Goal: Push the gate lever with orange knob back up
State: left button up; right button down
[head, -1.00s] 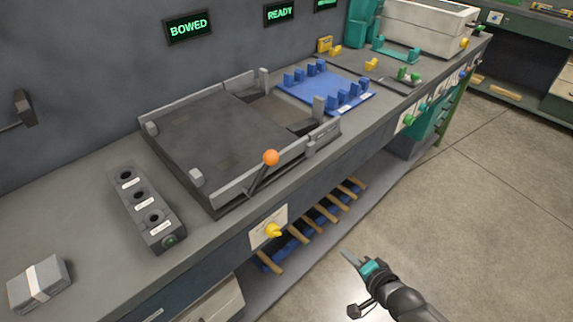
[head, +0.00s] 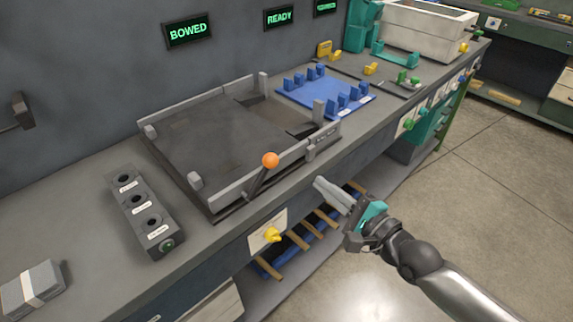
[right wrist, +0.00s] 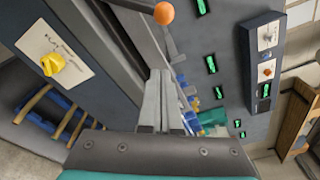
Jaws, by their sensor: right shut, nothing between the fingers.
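The gate lever's orange knob (head: 270,160) sits on a dark arm (head: 259,182) at the front rail of the grey tray fixture (head: 205,143). The lever leans up and to the right in the head view. The orange knob also shows at the top of the right wrist view (right wrist: 164,13), beyond the fingertips. My right gripper (head: 318,181) is shut and empty. It is in front of the bench edge, to the right of and a little lower than the knob in the head view, apart from the lever. My left gripper is not in view.
A yellow knob (head: 272,234) on a pale plate juts from the bench front. A dark box with several round sockets (head: 146,216) stands left of the fixture. A blue rack (head: 325,93) lies behind right. Wooden rods (head: 312,228) rest on the shelf below.

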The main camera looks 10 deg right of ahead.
aim_at(285, 156)
jog(key=b+x, duration=0.2)
jog(key=x, duration=0.8)
jog(key=shift+w+f, duration=0.1)
jog(key=shift+w, duration=0.05)
jog(key=s+a+r, duration=0.1)
jog(key=s+a+r+p, duration=0.1)
jog(key=shift+s+a, duration=0.25)
jog(key=shift+s, duration=0.05)
jog(key=shift+r, duration=0.1)
jog(key=shift+s+a+r+n+p, duration=0.15)
jog(key=shift+r+n+p, duration=0.1)
jog(key=shift+n+p, duration=0.25)
